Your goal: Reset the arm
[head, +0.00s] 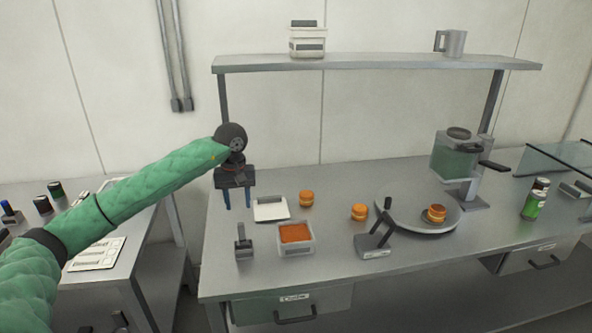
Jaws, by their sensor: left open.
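My left arm, in a green sleeve, reaches in from the left in the head view. My left gripper (237,199) is open, its two blue fingers pointing down with nothing between them. It is above the left end of the steel table (340,268), just left of a white flat pad (271,208). My right gripper is not in view.
Filled rounds (306,199) (359,212) sit on the table, and another (436,213) is on a round grey plate (400,222). A tub with orange filling (296,240), a black-handled tool (243,243) and a lever device (373,245) stand in front. A shelf (380,62) spans behind.

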